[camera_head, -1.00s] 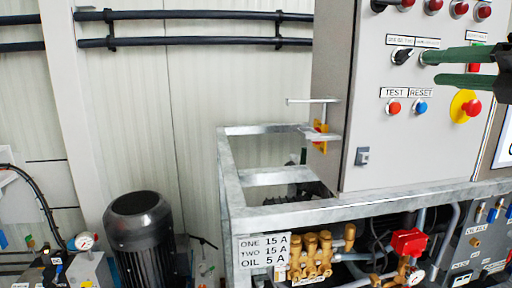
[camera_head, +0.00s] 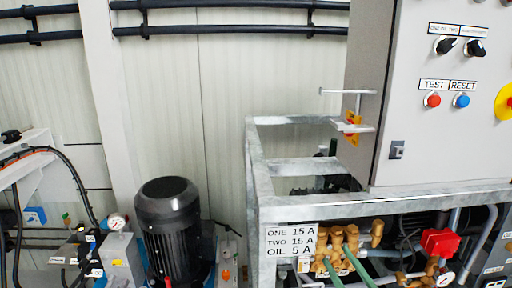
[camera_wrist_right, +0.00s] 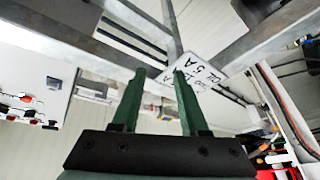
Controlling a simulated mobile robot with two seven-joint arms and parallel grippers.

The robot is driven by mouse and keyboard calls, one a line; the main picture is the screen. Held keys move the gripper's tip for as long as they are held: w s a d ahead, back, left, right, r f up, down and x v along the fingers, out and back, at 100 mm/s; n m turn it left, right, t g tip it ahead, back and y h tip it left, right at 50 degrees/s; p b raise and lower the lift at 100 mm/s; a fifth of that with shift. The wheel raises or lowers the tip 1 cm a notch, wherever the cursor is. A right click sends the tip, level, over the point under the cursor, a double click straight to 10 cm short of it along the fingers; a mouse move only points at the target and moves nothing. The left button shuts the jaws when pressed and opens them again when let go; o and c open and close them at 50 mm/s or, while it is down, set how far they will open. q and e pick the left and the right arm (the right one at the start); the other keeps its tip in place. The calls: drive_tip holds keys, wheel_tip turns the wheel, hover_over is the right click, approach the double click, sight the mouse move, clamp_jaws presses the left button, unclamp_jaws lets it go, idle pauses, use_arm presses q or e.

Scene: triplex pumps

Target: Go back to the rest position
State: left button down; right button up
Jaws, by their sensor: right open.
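My right gripper (camera_head: 337,257) shows only as two green fingers at the bottom edge of the head view, in front of the brass pump fittings. In the right wrist view its two green fingers (camera_wrist_right: 159,74) stand apart with nothing between them. It is open and empty. The grey control cabinet (camera_head: 368,150) stands at the right, with two black selector switches (camera_head: 460,47), a red TEST button (camera_head: 433,100) and a blue RESET button (camera_head: 462,100). My left gripper is not in view.
A galvanized frame (camera_head: 262,185) carries the cabinet, with a white label plate (camera_head: 290,241) on its front corner. Brass fittings (camera_head: 345,238) and a red block (camera_head: 440,241) sit inside it. A black motor (camera_head: 168,215) stands left. Pipes (camera_head: 220,31) run along the wall.

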drive_tip(key=s+f+m+g+h, duration=0.2)
drive_tip(key=f+m, duration=0.1)
drive_tip(key=f, duration=0.4)
drive_tip(key=s+f+m+g+h, duration=0.1)
drive_tip(key=s+f+m+h, duration=0.1)
drive_tip(key=f, duration=0.5)
drive_tip(key=s+a+f+m+g, duration=0.2)
drive_tip(key=s+f+g, duration=0.2)
drive_tip(key=s+f, duration=0.5)
drive_tip(key=s+a+f+m+g, duration=0.2)
drive_tip(key=s+f+g, duration=0.2)
drive_tip(key=s+f, duration=0.4)
use_arm(q)
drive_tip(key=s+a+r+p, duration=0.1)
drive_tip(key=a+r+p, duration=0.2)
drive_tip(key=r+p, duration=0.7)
drive_tip(key=p, duration=0.3)
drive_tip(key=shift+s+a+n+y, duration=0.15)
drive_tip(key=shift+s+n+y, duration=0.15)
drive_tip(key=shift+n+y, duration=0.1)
use_arm(e)
drive_tip(key=d+r+h, duration=0.1)
drive_tip(key=d+r, duration=0.2)
drive_tip(key=r, duration=0.7)
drive_tip(key=shift+s+d+h, duration=0.25)
drive_tip(key=shift+d+h, duration=0.05)
drive_tip(key=shift+d, duration=0.1)
